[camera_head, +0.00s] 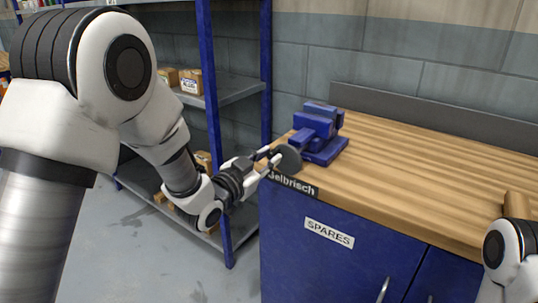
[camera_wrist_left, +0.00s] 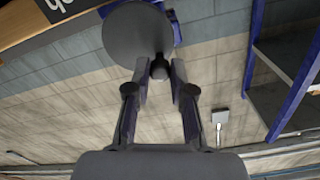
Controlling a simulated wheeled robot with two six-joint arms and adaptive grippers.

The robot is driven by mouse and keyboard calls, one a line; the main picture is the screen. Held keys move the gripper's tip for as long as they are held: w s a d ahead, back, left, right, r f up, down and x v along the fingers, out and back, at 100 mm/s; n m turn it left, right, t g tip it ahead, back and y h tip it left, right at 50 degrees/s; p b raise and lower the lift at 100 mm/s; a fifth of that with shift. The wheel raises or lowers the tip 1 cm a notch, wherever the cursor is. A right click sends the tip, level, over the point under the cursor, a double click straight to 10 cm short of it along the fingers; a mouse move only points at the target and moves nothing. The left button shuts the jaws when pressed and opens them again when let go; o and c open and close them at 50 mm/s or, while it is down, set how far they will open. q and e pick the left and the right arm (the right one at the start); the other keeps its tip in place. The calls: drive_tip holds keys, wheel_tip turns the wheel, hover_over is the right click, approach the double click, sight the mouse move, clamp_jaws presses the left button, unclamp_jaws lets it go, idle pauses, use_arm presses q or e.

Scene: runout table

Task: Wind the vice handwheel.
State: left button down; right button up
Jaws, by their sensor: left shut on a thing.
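The blue vice (camera_head: 322,130) sits on the near left corner of the wooden bench. Its grey round handwheel (camera_head: 290,159) faces my left arm at the bench's edge, and the wheel's disc also shows in the left wrist view (camera_wrist_left: 138,30). My left gripper (camera_head: 272,162) is at the wheel. In the left wrist view its two fingers (camera_wrist_left: 160,80) are closed on the small dark knob (camera_wrist_left: 160,67) of the handwheel, near the disc's rim. Part of my right arm shows at the lower right of the head view, but its gripper does not.
The wooden bench top (camera_head: 430,165) is mostly clear, with a brown object (camera_head: 517,205) near its right end. Below is a blue cabinet with a SPARES label (camera_head: 329,233). A blue shelf rack (camera_head: 232,90) with small boxes stands left, behind my left arm.

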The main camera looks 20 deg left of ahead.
use_arm(q)
drive_tip(key=n, duration=0.2)
drive_tip(key=shift+w+a+n+p, duration=0.15)
drive_tip(key=shift+a+n+p, duration=0.15)
drive_tip(key=shift+p, duration=0.1)
drive_tip(key=shift+f+n, duration=0.3)
drive_tip(key=shift+n, duration=0.4)
drive_tip(key=n, duration=0.1)
drive_tip(key=n+p, duration=0.1)
drive_tip(key=n, duration=0.1)
drive_tip(key=shift+a+f, duration=0.2)
drive_tip(key=shift+f, duration=0.2)
drive_tip(key=shift+n, duration=0.4)
